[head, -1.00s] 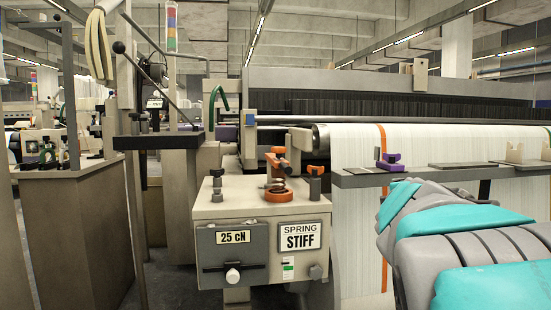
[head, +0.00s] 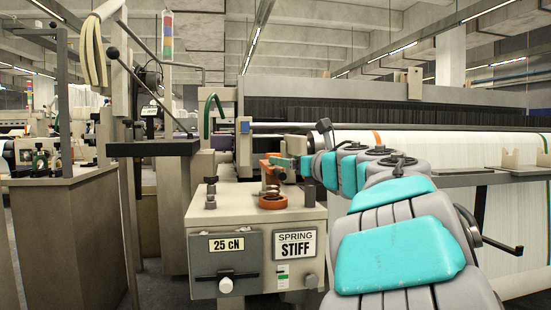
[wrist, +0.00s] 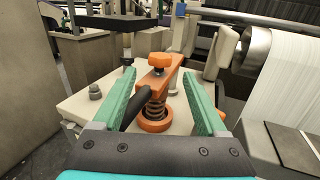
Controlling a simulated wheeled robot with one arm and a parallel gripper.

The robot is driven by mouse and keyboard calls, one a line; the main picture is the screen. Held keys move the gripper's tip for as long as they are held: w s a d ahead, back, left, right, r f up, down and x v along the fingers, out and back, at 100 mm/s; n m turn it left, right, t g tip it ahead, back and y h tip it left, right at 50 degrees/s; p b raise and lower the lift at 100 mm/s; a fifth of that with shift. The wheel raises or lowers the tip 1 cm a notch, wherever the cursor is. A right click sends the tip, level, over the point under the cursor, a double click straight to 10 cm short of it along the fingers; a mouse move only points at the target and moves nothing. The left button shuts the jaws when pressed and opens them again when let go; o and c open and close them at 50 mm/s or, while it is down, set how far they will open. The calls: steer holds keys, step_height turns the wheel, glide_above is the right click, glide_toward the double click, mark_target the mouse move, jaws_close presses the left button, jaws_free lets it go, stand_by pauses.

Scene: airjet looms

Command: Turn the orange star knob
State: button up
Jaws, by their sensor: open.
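A pale box (head: 240,222) with the labels "25 cN" and "SPRING STIFF" carries a post with a coil spring (wrist: 154,103). On the post are an orange cap (wrist: 160,59), an orange arm (wrist: 153,77) and a rounded orange knob (head: 272,202) at the base. This knob also shows in the wrist view (wrist: 153,121); star lobes cannot be made out. My gripper (wrist: 158,82) is open, its green fingers apart on either side of the orange parts. In the head view my gripper (head: 290,165) hides part of the cap and arm.
A small dark peg (head: 210,192) stands on the box's left side. A dark shelf (head: 153,148) juts out at left. The white cloth roll (head: 450,142) and a rail lie right of the box. A black rod runs beside the spring in the wrist view.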

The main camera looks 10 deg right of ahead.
steer(key=x, duration=0.6)
steer(key=shift+r+p, duration=0.1)
steer(key=shift+p, duration=0.2)
jaws_close()
